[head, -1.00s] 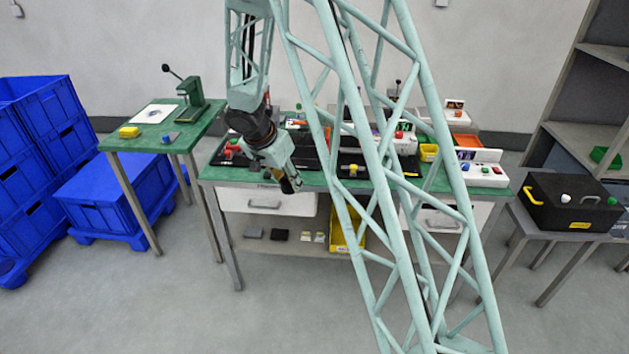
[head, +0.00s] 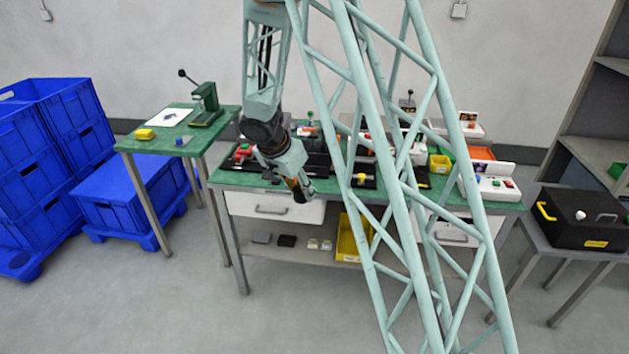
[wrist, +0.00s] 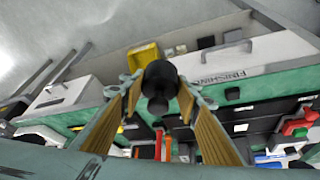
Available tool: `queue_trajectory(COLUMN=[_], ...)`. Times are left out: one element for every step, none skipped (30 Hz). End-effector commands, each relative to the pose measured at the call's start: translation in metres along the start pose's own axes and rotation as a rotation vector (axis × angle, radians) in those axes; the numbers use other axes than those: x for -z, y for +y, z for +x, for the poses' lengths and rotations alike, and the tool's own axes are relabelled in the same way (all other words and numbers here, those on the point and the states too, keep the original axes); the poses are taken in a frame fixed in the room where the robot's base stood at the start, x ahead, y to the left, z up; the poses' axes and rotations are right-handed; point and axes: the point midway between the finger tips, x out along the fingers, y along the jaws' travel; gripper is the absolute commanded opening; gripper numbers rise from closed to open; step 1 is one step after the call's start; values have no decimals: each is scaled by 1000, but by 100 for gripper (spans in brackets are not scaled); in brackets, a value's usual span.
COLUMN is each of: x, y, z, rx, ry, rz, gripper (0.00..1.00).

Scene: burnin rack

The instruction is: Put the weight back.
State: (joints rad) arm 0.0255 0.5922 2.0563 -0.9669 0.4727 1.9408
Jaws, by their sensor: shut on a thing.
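My gripper (head: 302,192) hangs at the front edge of the green-topped bench (head: 232,177), near its left part, pointing down. In the wrist view my gripper (wrist: 160,98) has its two ribbed, tan-faced fingers closed on a dark, rounded piece, which looks like the weight (wrist: 160,78). The weight's wide black end faces away from the wrist, with a narrower dark part toward the camera.
Below are a white drawer (head: 275,208) and a lower shelf with a yellow bin (head: 353,240). Black trays and coloured parts crowd the bench top. A side table with a press (head: 206,105) stands left, a black case (head: 580,218) right. My lattice column hides part of the bench.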

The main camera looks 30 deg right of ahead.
Motion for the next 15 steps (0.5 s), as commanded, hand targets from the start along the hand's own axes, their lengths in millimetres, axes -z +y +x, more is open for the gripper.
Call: queue_trajectory(x=[5, 7, 11, 14, 17, 21, 25, 28, 33, 36, 40, 45, 48, 52, 57], y=[-2, -3, -4, -5, -6, -8, -10, -11, -13, -14, -16, -17, -19, -21, -23], z=[2, 3, 5, 6, 8, 10, 12, 15, 18, 20, 22, 24, 26, 28, 31], rx=[1, 1, 0, 0, 0, 1, 1, 1, 0, 0, 0, 1, 1, 1, 1], ry=[1, 1, 1, 1, 1, 1, 2, 1, 1, 1, 1, 1, 1, 2, 2], rz=[2, 3, 4, 4, 3, 3, 3, 3, 2, 3, 4, 3, 3, 3, 2], gripper=[3, 3, 3, 3, 3, 3, 3, 3, 3, 3, 3, 3, 3, 3, 3])
